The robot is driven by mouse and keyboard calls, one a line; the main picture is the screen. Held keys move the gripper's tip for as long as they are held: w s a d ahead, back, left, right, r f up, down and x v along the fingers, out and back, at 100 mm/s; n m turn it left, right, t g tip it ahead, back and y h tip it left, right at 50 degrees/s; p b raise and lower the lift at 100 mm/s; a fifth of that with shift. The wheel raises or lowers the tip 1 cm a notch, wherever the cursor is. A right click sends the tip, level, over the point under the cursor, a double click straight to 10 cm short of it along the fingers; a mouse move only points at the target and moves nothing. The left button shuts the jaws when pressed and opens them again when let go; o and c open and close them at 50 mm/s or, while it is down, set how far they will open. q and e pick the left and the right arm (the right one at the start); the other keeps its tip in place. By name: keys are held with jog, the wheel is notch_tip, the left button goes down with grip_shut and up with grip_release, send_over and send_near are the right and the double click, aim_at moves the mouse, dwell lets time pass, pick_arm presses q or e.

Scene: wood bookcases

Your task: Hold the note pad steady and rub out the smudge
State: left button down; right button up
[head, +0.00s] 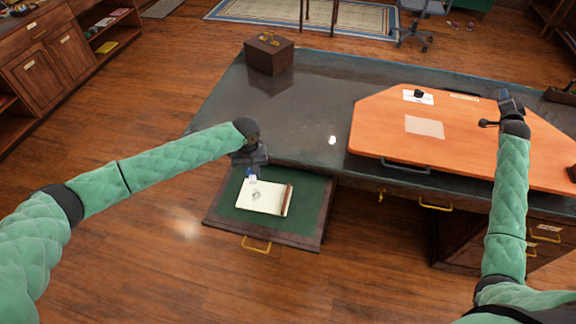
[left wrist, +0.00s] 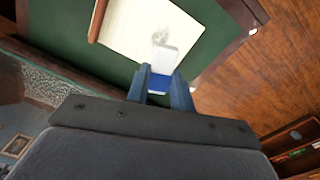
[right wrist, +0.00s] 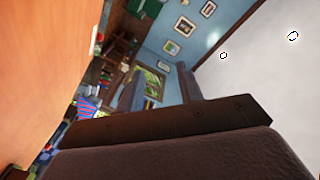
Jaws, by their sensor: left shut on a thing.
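The cream note pad (head: 268,204) lies on a green pull-out board, its brown bound edge to the right; it also shows in the left wrist view (left wrist: 128,28). A faint grey smudge (head: 256,195) is on its page near the upper left, partly hidden by the eraser in the left wrist view (left wrist: 160,36). My left gripper (head: 251,168) is shut on a white eraser with a blue sleeve (left wrist: 172,58), its tip over the page beside the smudge. I cannot tell whether it touches the paper. My right gripper (head: 494,122) is open and empty above the orange desk board, away from the pad.
The green board (head: 228,217) has a dark wood rim and a brass handle, and sticks out from the dark desk (head: 300,110). A brown box (head: 269,54) stands at the desk's far left corner. The orange board (head: 380,125) carries a paper sheet and small items.

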jog(key=w+a+f+n+g+y, duration=0.1)
jog(key=w+a+y, duration=0.3)
jog(key=a, duration=0.7)
jog(key=w+a+f+n+g+y, duration=0.15)
jog(key=w+a, duration=0.35)
jog(key=a, duration=0.6)
jog(key=w+a+f+n+y, duration=0.1)
jog(key=w+a+y, duration=0.3)
jog(key=a, duration=0.8)
jog(key=s+a+f+n+g+y, duration=0.1)
jog(key=a+f+n+g, duration=0.1)
jog(key=a, duration=1)
jog(key=a+f+n+g+y, duration=0.1)
jog(key=a+f+n+g, duration=0.15)
jog(key=a, duration=0.85)
jog(key=n+g+h, duration=0.3)
jog(key=g, duration=0.5)
send_near(288, 188)
jog(key=f, duration=0.8)
jog(key=shift+w+a+f, duration=0.15)
jog(key=shift+w+f, duration=0.05)
jog(key=shift+f, duration=0.1)
grip_shut()
